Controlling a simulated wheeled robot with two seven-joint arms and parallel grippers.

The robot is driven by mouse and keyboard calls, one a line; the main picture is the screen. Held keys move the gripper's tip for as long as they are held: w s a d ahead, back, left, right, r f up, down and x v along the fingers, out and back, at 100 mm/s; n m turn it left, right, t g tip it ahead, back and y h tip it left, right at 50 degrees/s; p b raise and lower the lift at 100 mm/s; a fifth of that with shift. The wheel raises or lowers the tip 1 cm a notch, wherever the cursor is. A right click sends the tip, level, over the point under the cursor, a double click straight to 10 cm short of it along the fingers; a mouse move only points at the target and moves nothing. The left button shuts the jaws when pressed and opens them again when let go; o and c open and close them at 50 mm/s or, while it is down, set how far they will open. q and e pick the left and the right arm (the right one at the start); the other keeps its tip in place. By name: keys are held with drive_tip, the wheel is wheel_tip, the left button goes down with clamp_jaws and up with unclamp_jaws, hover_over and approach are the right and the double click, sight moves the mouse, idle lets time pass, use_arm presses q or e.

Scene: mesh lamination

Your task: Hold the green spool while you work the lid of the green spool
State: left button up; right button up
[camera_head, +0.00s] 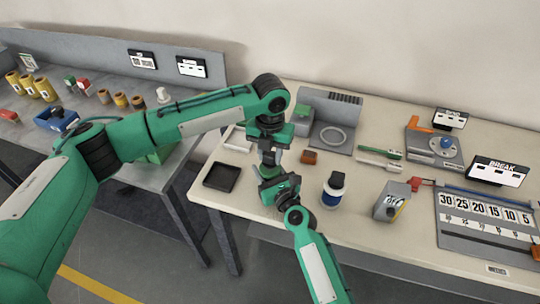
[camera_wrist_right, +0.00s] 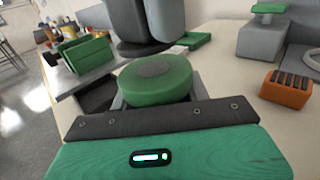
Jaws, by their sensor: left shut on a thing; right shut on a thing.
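The green spool (camera_wrist_right: 155,80) shows in the right wrist view as a round green piece with a dark grey centre. I cannot tell the lid apart from the spool body. My right gripper (camera_head: 277,184) is shut on the spool, above the front left part of the bench. My left gripper (camera_head: 270,155) comes down from above and is shut beside it. In the wrist view the left gripper's dark fingers (camera_wrist_right: 145,48) reach the spool's far side. What they grip is hidden. In the head view the two grippers hide most of the spool.
A black tray (camera_head: 222,177) lies left of the grippers. An orange-brown block (camera_head: 309,157) and a white-and-blue container (camera_head: 333,190) stand to the right. A grey fixture with a ring (camera_head: 331,136) stands behind. Farther right are a grey dispenser (camera_head: 391,201) and a number board (camera_head: 484,240).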

use_arm(q)
drive_tip(key=shift+r, duration=0.55)
drive_tip(key=shift+r, duration=2.25)
use_arm(e)
drive_tip(key=o, duration=1.5)
drive_tip(key=shift+c, duration=0.2)
drive_tip(key=v, duration=1.2)
